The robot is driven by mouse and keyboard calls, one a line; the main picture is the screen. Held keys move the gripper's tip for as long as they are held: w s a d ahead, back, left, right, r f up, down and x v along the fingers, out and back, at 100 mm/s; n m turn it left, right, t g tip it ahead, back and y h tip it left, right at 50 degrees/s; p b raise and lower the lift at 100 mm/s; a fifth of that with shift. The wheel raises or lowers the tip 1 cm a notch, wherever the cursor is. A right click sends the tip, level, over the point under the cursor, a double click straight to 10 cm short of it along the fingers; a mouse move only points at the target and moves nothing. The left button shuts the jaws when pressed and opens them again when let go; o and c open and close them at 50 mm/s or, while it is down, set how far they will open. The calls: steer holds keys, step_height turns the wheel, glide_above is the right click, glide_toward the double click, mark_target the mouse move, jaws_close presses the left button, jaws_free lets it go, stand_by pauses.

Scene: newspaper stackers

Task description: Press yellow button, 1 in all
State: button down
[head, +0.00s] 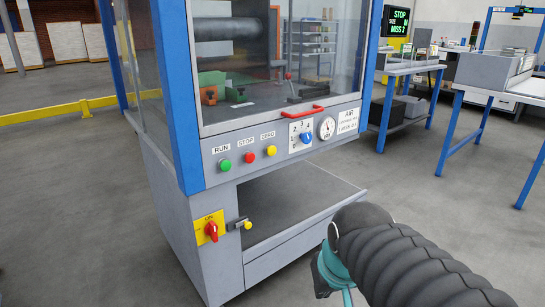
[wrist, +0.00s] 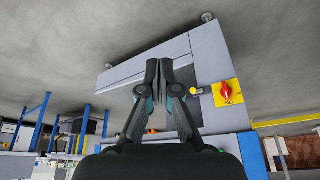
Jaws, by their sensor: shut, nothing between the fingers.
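A round yellow button (head: 271,150) labelled ZERO sits on the grey front panel of the machine, right of the red STOP button (head: 246,156) and green RUN button (head: 225,164). A second yellow knob (head: 248,225) sticks out lower, beside the red rotary switch (head: 211,230) on its yellow plate. In the upside-down wrist view, the lower yellow knob (wrist: 195,91) and the red switch (wrist: 227,91) show right of my fingers. My gripper (wrist: 165,72) is shut and empty, apart from both. In the head view its teal part shows at lower right, fingertips unclear.
The machine has a blue frame (head: 180,95), glass front, red handle (head: 304,114), blue dial (head: 306,138) and gauge (head: 327,128). An open lower shelf (head: 290,215) lies beneath the panel. Blue-legged tables (head: 452,125) stand right; the floor left is mostly clear.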

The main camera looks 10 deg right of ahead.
mark_target(271, 150)
steer(key=w+d+m+t+y+b, duration=0.1)
steer(key=w+d+b, duration=0.15)
steer(key=w, duration=0.85)
steer(key=w+d+m+y+b, duration=0.1)
steer(key=w+d+m+b, duration=0.15)
steer(key=w, duration=0.95)
steer(key=w+r+n+t+y, duration=0.1)
steer(key=w+r+t, duration=0.2)
steer(key=w+r, duration=0.5)
steer(key=shift+w+d, duration=0.2)
steer(key=shift+w, duration=0.35)
steer(key=w+a+p, duration=0.4)
steer(key=w+p, duration=0.1)
steer(key=w, duration=0.3)
steer(key=shift+w+a, duration=0.1)
steer(key=shift+w, duration=0.25)
